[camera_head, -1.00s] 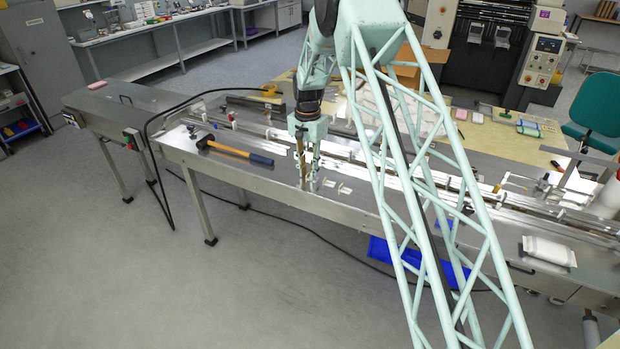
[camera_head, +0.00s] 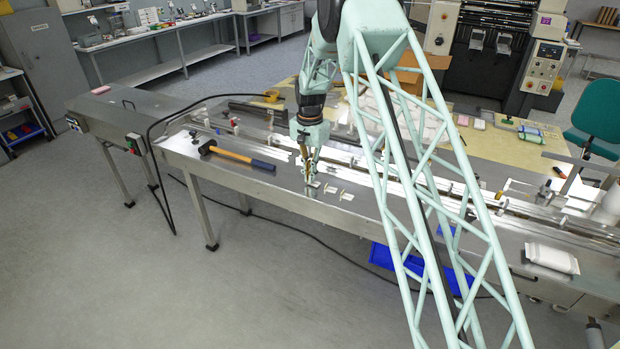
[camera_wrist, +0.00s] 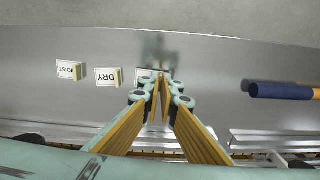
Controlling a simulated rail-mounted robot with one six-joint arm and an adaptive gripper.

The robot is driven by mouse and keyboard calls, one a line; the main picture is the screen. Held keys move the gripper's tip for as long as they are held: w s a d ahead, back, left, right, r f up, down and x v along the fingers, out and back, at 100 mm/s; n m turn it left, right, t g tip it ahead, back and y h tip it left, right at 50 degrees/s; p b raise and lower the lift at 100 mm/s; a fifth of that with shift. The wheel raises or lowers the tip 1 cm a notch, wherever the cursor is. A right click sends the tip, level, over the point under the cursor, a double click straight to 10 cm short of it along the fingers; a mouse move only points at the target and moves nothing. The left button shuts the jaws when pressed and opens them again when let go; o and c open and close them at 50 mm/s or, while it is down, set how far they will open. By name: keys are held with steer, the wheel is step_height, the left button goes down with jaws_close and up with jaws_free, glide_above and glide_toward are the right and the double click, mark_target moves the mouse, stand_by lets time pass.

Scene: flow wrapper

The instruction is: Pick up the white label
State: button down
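Several small white labels lie in a row on the steel machine top. In the wrist view one reads MOIST (camera_wrist: 69,69) and one reads DRY (camera_wrist: 107,77). A third white label (camera_wrist: 143,75) is at my fingertips, its face mostly hidden by them. My gripper (camera_head: 309,180) points down at this label, at the left end of the row. In the wrist view the two yellow-padded fingers of my gripper (camera_wrist: 160,88) come nearly together at the tips, closed about this label. The exact contact is hidden.
A hammer (camera_head: 245,157) with a blue-ended handle lies left of my gripper. Rails (camera_head: 365,172) run along the machine behind the labels. A white packet (camera_head: 551,258) lies far right. The steel in front of the labels is clear to the edge.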

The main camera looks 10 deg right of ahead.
steer(key=shift+r, duration=1.55)
steer(key=s+r, duration=0.1)
steer(key=s, duration=1.5)
steer(key=shift+r+p, duration=0.15)
steer(key=shift+p, duration=0.15)
step_height(320, 180, up, 15)
steer(key=w+n+b, duration=0.1)
steer(key=n, duration=0.4)
steer(key=shift+w+b, duration=0.3)
steer(key=shift+b, duration=0.1)
